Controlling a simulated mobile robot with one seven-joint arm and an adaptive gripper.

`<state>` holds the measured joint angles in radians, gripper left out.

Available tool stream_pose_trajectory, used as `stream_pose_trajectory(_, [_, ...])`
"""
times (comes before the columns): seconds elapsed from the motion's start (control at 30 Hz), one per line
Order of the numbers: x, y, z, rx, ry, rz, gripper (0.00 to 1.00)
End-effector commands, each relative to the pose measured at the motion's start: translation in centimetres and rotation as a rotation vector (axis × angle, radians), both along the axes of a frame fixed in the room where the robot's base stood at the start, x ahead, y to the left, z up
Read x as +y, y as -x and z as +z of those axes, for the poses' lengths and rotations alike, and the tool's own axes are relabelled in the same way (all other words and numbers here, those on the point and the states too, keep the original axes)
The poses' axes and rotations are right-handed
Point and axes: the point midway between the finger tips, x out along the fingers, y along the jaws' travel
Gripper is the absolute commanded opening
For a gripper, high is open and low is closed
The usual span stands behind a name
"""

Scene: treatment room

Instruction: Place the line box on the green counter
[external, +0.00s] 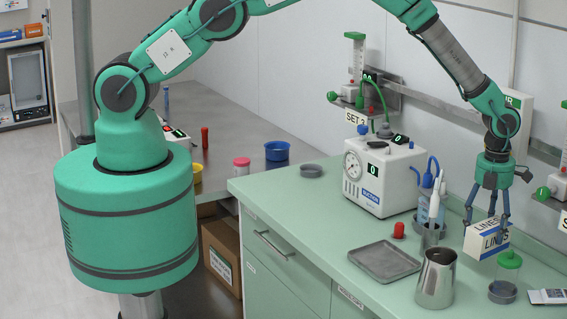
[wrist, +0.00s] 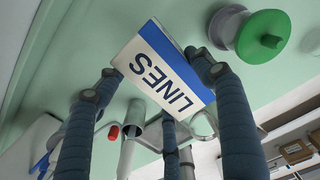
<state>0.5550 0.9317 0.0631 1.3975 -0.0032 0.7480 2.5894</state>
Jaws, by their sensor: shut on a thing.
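The line box (external: 486,238) is white with a blue stripe and the word LINES. My gripper (external: 489,220) is shut on it. In the wrist view the box (wrist: 157,75) sits tilted between my blue-grey fingers (wrist: 160,100). In the external view the box shows over the right part of the green counter (external: 330,235), just left of a green-lidded jar. I cannot tell whether its underside touches the counter top.
A green-lidded jar (external: 507,275) stands right beside the box. A steel jug (external: 436,279), a grey tray (external: 384,262), a red-capped item (external: 398,230) and a suction unit (external: 380,178) stand to the left.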

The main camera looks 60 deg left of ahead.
Motion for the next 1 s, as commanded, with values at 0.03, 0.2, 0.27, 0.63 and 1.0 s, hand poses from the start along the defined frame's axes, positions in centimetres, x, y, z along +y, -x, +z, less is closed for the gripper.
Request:
stream_pose_trajectory(0.03, [0.0,0.0,-0.6,0.001,-0.001,0.0,0.39])
stream_pose_trajectory(0.2, [0.0,0.0,-1.8,-0.001,0.001,0.0,0.39])
stream_pose_trajectory(0.27, [0.0,-0.1,-2.0,-0.001,0.001,0.0,0.39])
stream_pose_trajectory(0.63, [0.0,0.0,-2.4,0.0,0.0,0.0,0.39])
stream_pose_trajectory(1.0, [0.0,0.0,-5.7,-0.001,0.001,0.0,0.39])
